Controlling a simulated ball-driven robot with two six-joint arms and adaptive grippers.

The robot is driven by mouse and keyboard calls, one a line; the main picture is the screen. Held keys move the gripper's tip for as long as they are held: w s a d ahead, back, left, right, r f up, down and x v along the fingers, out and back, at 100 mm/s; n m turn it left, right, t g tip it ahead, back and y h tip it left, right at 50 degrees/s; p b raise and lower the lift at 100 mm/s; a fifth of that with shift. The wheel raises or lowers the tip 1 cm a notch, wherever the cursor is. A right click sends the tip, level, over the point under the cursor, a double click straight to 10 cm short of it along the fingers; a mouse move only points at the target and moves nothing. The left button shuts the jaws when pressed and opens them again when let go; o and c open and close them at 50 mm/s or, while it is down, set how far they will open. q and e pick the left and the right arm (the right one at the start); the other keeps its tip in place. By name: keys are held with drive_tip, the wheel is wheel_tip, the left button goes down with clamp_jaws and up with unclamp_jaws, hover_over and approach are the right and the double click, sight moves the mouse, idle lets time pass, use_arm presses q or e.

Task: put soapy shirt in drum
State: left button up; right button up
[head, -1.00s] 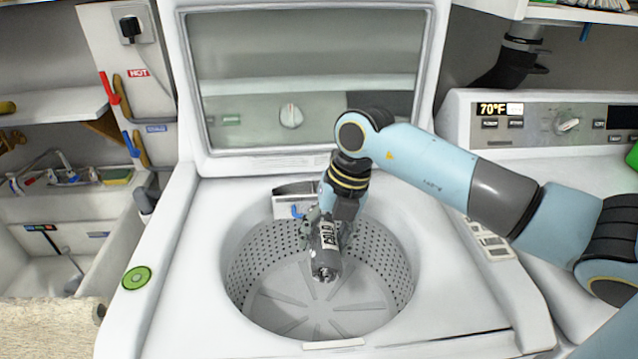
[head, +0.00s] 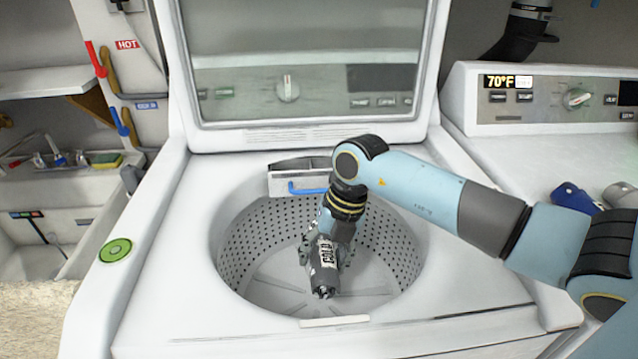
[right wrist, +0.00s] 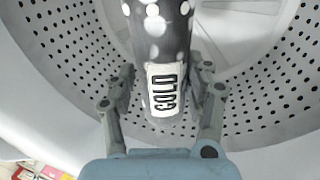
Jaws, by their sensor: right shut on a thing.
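The soapy shirt (head: 324,278) appears as a dark grey, rolled bundle with a white label reading COLD. It also shows in the right wrist view (right wrist: 165,50), with white, suds-like spots. My right gripper (head: 325,252) is shut on it, with one finger on each side, and points down into the drum. The drum (head: 397,250) is an open metal tub with a perforated wall. In the head view the shirt overlaps the drum's opening and floor; whether it touches the floor cannot be told. My left gripper is not in view.
The washer's raised lid (head: 300,60) stands behind the drum. A dispenser drawer (head: 298,170) with a blue handle is at the drum's back rim. A control panel (head: 550,100) reading 70°F is at right. A green round button (head: 115,250) is on the left edge.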

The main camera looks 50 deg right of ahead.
wheel_tip(320, 180, down, 2)
drive_tip(key=shift+f+b, duration=0.25)
drive_tip(key=shift+b, duration=0.1)
use_arm(q)
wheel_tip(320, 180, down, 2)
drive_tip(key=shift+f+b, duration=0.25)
drive_tip(key=shift+b, duration=0.25)
use_arm(e)
wheel_tip(320, 180, down, 10)
drive_tip(key=shift+r, duration=0.2)
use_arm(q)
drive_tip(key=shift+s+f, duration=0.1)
use_arm(e)
drive_tip(key=shift+f, duration=0.1)
use_arm(q)
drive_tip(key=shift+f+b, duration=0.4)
drive_tip(key=shift+b, duration=0.05)
use_arm(e)
drive_tip(key=shift+f, duration=0.5)
drive_tip(key=o, duration=1.2)
drive_tip(key=shift+s+a+f, duration=0.1)
drive_tip(key=shift+s, duration=0.05)
drive_tip(key=shift+o, duration=0.2)
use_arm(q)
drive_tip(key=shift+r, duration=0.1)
